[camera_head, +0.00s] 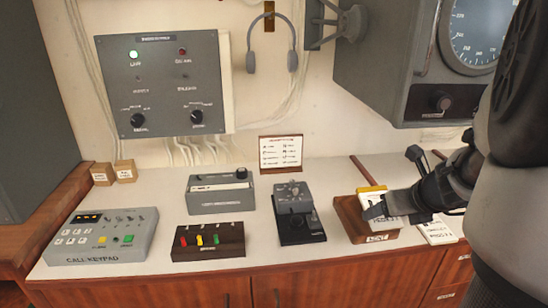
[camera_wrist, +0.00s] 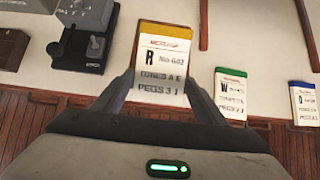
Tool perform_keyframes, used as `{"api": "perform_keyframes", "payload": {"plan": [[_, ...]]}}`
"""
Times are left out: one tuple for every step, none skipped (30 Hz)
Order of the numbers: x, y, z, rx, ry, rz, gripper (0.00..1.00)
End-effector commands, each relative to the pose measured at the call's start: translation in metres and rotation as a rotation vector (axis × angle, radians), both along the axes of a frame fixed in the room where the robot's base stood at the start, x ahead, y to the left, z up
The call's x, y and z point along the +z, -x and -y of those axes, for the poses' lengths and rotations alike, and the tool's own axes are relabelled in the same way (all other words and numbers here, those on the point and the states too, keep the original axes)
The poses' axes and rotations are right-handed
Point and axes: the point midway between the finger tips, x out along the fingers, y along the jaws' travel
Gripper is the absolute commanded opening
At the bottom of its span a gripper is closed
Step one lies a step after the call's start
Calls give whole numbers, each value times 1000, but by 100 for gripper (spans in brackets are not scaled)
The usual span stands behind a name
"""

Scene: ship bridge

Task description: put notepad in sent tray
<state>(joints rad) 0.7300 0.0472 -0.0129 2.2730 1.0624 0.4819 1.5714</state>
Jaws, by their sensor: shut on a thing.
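The notepad has a yellow top band and a large R; it fills the middle of the wrist view (camera_wrist: 162,60). My gripper (camera_wrist: 159,80) is shut on it, with one finger at each side edge. In the head view the notepad (camera_head: 372,189) shows its yellow edge, partly hidden by my gripper (camera_head: 385,206). The sent tray (camera_head: 352,220) is a brown wooden box with a white label on its front. The notepad appears over the tray; I cannot tell whether it touches it.
A green-topped notepad (camera_wrist: 230,95) and a blue-topped notepad (camera_wrist: 303,102) lie to the right. A black key device (camera_head: 297,222) stands just left of the tray. A wooden strip (camera_head: 361,169) lies behind it. The counter's front edge is close.

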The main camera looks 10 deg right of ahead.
Motion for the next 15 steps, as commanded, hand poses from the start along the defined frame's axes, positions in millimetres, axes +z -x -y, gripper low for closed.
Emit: {"api": "perform_keyframes", "payload": {"plan": [[-1, -15, 0, 3, -1, -1, 43], [0, -23, 1, 2, -1, 0, 43], [0, -34, 1, 4, 0, -1, 43], [0, -41, 1, 4, 0, -1, 43], [-7, -45, 2, 1, -2, -1, 43], [-22, -45, 3, -2, -3, -3, 43], [-27, -46, 3, -2, -3, -2, 43], [-31, -48, 3, -2, -3, -2, 43], [-34, -49, 4, -2, -1, -1, 43], [-36, -50, 4, -2, -1, -1, 43], [-38, -51, 4, -2, -1, 0, 43], [-39, -52, 3, -2, -1, 0, 43], [-40, -52, 3, -2, -1, 0, 43], [-42, -53, 3, -2, -1, 0, 43], [-45, -53, 3, -2, -1, -1, 43]]}}
